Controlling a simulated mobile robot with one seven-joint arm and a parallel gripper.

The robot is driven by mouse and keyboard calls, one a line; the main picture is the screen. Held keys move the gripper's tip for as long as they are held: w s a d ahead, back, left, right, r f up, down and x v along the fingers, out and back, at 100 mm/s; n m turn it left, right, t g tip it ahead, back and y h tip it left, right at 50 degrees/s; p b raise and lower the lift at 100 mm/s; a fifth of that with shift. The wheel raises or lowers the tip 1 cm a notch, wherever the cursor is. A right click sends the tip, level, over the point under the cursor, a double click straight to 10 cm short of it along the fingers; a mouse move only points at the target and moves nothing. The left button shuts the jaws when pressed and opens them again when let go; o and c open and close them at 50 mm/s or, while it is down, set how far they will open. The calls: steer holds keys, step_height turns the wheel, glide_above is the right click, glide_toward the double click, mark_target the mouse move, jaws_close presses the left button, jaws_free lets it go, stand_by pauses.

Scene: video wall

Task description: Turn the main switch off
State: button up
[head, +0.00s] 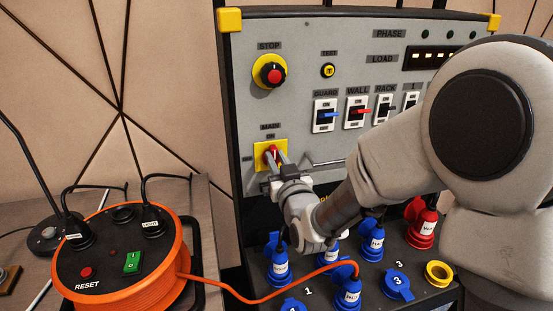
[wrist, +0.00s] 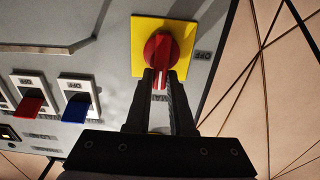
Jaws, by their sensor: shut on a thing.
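The main switch (head: 271,153) is a red rotary knob on a yellow plate at the lower left of the grey panel, under a "MAIN" label. In the wrist view the knob (wrist: 158,50) has a red handle with a white line, pointing down the picture towards the label at the plate's lower edge. The "OFF" label (wrist: 203,55) stands right of the plate there. My gripper (wrist: 160,82) has one dark finger on each side of the handle and is shut on it. In the head view my gripper (head: 274,163) is at the switch and partly hides it.
A red stop button (head: 271,71) is above the switch. Breakers with blue (head: 326,116) and red (head: 357,111) levers are to the right. A metal rail (head: 325,162) runs beside my gripper. Blue plugs (head: 279,262) stand below, and an orange cable reel (head: 120,265) stands left.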

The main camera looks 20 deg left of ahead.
mark_target(263, 158)
jaws_close()
steer(key=shift+a+n+b, duration=0.1)
steer(key=shift+n+b, duration=0.2)
steer(key=shift+b, duration=0.25)
steer(key=n+b, duration=0.4)
steer(key=a+f+n+b, duration=0.1)
steer(key=n+b, duration=0.3)
steer(key=s+n+b, duration=0.1)
steer(key=n+b, duration=0.3)
steer(key=shift+a+f+n+b, duration=0.2)
steer(key=shift+a+n+b, duration=0.1)
steer(key=shift+a, duration=0.05)
steer(key=n, duration=0.4)
steer(key=shift+f+n+b, duration=0.3)
steer(key=shift+n+b, duration=0.05)
steer(key=shift+n, duration=0.05)
